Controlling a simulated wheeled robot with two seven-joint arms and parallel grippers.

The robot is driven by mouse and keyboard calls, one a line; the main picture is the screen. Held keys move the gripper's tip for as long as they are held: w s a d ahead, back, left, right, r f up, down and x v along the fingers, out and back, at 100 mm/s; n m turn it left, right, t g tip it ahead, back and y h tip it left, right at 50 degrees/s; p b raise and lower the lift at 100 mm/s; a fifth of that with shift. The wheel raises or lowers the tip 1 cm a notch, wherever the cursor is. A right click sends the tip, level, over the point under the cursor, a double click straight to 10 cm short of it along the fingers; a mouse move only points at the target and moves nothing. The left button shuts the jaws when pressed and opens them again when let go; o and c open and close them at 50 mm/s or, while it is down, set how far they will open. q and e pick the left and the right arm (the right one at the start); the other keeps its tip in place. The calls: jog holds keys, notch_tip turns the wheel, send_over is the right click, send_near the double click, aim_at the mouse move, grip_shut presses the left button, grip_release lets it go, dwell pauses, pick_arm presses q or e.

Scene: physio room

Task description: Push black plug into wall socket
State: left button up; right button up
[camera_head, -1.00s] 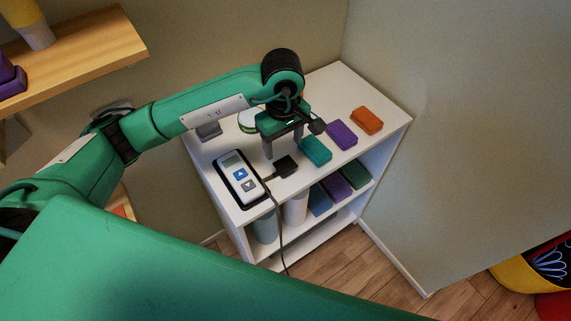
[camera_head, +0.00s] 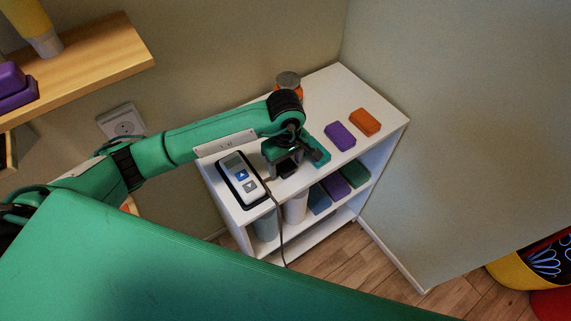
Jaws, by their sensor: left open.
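The black plug (camera_head: 288,171) lies on the white shelf unit's top, next to the grey handheld device. Its cord appears to run to the front edge and down. My left gripper (camera_head: 289,168) is open and low over the plug, with its fingers around or just beside it. The gripper hides much of the plug, and I cannot tell whether a finger touches it. The wall socket (camera_head: 125,128) is a pale square plate with a round recess, on the wall at left behind my left arm. My right gripper is out of view.
The grey handheld device (camera_head: 241,178) with arrow buttons stands left of the plug. A teal block (camera_head: 321,158), a purple block (camera_head: 340,136) and an orange block (camera_head: 365,122) lie to the right. A wooden wall shelf (camera_head: 100,68) juts out above the socket.

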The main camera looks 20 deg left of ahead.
aim_at(285, 166)
pick_arm(q)
jog(key=shift+f, duration=0.8)
jog(key=c, duration=0.8)
jog(key=shift+r, duration=0.55)
notch_tip(285, 166, up, 9)
jog(key=b, duration=0.2)
jog(key=shift+b, duration=0.3)
jog(key=shift+a, duration=0.1)
